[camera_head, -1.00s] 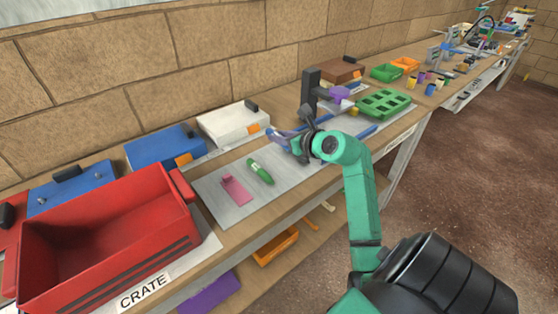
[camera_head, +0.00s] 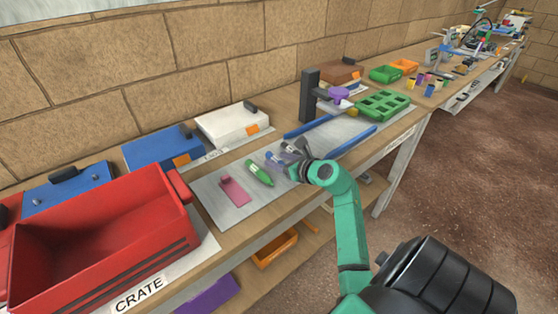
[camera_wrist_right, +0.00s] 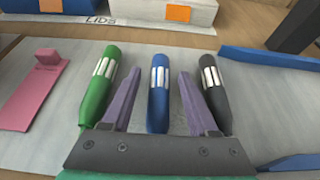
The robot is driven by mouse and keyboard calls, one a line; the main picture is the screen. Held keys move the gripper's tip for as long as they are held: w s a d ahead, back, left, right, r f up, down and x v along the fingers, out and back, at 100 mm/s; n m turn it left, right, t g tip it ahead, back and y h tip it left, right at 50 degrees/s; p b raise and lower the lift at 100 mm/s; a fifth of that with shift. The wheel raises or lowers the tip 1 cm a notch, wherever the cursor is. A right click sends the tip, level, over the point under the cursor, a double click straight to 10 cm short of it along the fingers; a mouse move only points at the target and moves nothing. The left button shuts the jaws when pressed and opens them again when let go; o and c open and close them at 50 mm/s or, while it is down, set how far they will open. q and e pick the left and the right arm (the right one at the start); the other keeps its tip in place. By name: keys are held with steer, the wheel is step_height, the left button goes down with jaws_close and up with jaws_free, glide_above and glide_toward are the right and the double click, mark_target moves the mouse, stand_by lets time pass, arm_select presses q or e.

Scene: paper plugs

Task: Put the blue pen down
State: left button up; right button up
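The blue pen (camera_wrist_right: 158,92) lies on the grey mat (camera_wrist_right: 268,98), between the green pen (camera_wrist_right: 98,88) and the black pen (camera_wrist_right: 214,92). My right gripper (camera_wrist_right: 158,88) is open, with its two purple fingers apart on either side of the blue pen and a visible gap to each. In the head view the right gripper (camera_head: 281,158) is low over the mat, right of the green pen (camera_head: 260,172). The gripper largely hides the blue pen there. My left gripper is not in view.
A pink piece (camera_head: 234,191) lies left of the green pen. A red crate (camera_head: 98,278) stands at the front left, with blue and white lids (camera_head: 232,123) behind. Blue bars (camera_head: 354,142), a dark post (camera_head: 309,95) and a green tray (camera_head: 382,105) are to the right.

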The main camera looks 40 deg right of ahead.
steer(key=shift+r, duration=0.1)
steer(key=v, duration=1.2)
